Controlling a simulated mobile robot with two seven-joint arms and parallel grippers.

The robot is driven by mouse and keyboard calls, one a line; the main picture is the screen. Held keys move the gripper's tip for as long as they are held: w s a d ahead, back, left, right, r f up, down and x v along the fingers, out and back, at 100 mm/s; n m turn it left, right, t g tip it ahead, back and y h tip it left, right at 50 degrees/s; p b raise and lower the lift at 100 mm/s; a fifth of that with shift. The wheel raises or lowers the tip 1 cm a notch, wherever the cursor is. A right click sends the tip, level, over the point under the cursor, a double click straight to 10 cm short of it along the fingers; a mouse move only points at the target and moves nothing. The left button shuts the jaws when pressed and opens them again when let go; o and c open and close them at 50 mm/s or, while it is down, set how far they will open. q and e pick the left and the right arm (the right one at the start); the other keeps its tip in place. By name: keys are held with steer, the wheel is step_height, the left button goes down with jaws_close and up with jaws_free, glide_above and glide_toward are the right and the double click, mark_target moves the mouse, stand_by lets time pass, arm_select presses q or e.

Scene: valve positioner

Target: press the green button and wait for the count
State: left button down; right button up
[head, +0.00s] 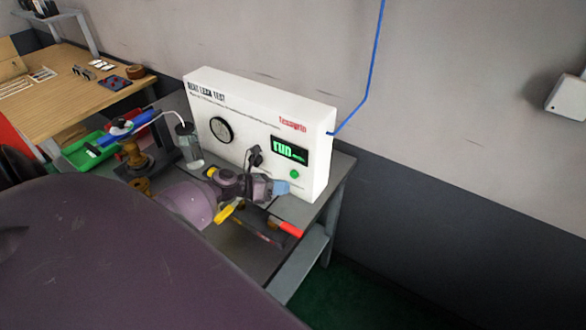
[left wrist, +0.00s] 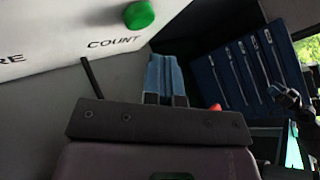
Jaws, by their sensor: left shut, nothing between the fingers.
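The green button (head: 294,174) is on the front of a white test box (head: 262,128), below a dark display (head: 289,150) with lit green characters that look like "run". In the left wrist view the green button (left wrist: 139,14) sits beside the word COUNT. My left gripper (head: 281,187) is shut and empty, its blue fingertips close to the box front, just below and left of the button. In the left wrist view its fingertips (left wrist: 160,62) appear apart from the button. Whether they touch the box is unclear. My right gripper is not in view.
A clear jar (head: 188,147) with a tube stands at the box's left. A wooden table (head: 60,105) is at the back left. A blue hose (head: 367,90) runs up the wall.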

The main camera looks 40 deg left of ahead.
arm_select(q)
steer(key=s, duration=0.1)
steer(key=s+p, duration=0.1)
steer(key=s, duration=0.2)
steer(key=shift+d+p, duration=0.25)
steer(key=shift+p, duration=0.1)
